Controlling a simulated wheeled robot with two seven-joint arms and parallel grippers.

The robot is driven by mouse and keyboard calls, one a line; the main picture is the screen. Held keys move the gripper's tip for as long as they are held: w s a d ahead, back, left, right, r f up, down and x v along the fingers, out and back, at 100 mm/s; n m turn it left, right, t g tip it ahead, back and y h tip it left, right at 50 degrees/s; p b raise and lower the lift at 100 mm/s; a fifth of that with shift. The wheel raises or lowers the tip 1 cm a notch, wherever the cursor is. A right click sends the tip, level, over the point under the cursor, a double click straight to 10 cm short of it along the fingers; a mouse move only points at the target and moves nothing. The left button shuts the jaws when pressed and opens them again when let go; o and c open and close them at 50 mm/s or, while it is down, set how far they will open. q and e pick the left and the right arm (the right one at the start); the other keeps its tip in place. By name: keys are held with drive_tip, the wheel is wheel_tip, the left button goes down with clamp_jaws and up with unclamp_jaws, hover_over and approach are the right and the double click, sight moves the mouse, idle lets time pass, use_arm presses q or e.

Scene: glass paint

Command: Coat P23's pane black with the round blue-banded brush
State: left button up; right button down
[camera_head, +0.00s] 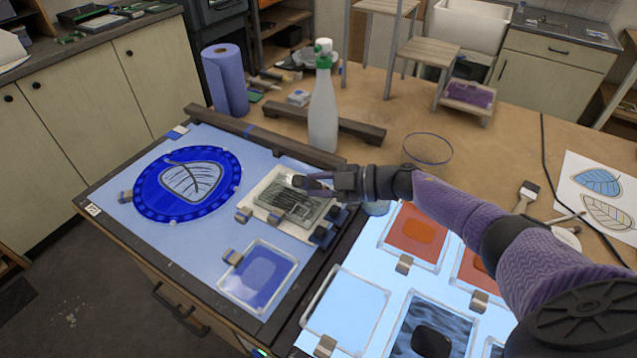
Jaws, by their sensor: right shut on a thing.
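My right gripper (305,183) reaches in from the right, low over a small grey pane (292,210) with dark streaks that lies on a pale sheet. I cannot confirm a round brush or a blue band. No label P23 is readable, so I cannot tell which pane it is. A blue framed pane (261,272), a clear pale pane (346,309) and a dark-patterned pane (433,335) lie nearer. My left gripper is out of view.
A round blue leaf panel (187,184) lies left. A flat dark-bristled brush (527,194) lies right, near a leaf drawing (600,195). An orange pane (413,237) lies under my right arm.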

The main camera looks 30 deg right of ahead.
drive_tip(key=shift+w+a+f+b, duration=0.1)
drive_tip(key=shift+w+a+b, duration=0.25)
drive_tip(key=shift+w, duration=0.2)
drive_tip(key=shift+w+a+f+b, duration=0.1)
drive_tip(key=shift+w+a+b, duration=0.15)
drive_tip(key=shift+w+b, duration=0.25)
drive_tip(key=shift+w+a+r, duration=0.1)
drive_tip(key=shift+w+a, duration=0.05)
drive_tip(key=shift+w, duration=0.1)
drive_tip(key=w+a+b, duration=0.4)
drive_tip(key=w+b, duration=0.3)
drive_tip(key=w, duration=0.1)
drive_tip(key=shift+a, duration=0.3)
drive_tip(key=shift+r, duration=0.2)
